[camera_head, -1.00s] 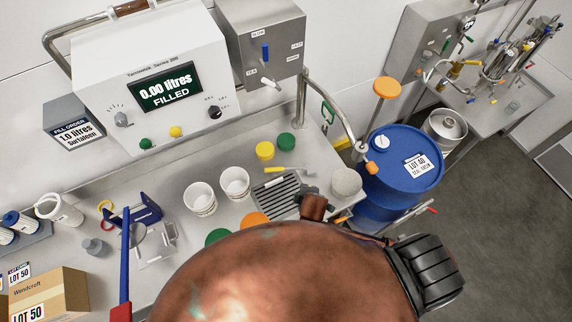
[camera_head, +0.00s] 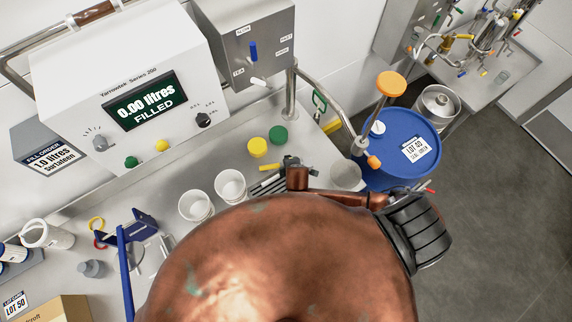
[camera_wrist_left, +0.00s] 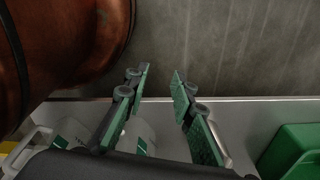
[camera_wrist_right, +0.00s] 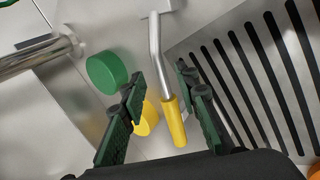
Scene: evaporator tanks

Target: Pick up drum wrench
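A tool with a yellow handle (camera_wrist_right: 174,122) and a bent metal shaft, which looks like the drum wrench, lies on the steel bench in the right wrist view. Its handle shows between the fingers of my open right gripper (camera_wrist_right: 157,76); I cannot tell their height above it. In the head view the yellow handle (camera_head: 269,167) shows just left of my dark right gripper (camera_head: 289,164), which hides the rest. My left gripper (camera_wrist_left: 161,72) is open and empty in the left wrist view and cannot be seen in the head view.
A slotted drain grate (camera_wrist_right: 255,75) lies beside the tool. Green (camera_head: 278,135) and yellow (camera_head: 257,148) caps and two white cups (camera_head: 230,186) stand nearby. A blue drum (camera_head: 390,165) stands right of the bench. A green crate (camera_wrist_left: 292,150) is near my left gripper.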

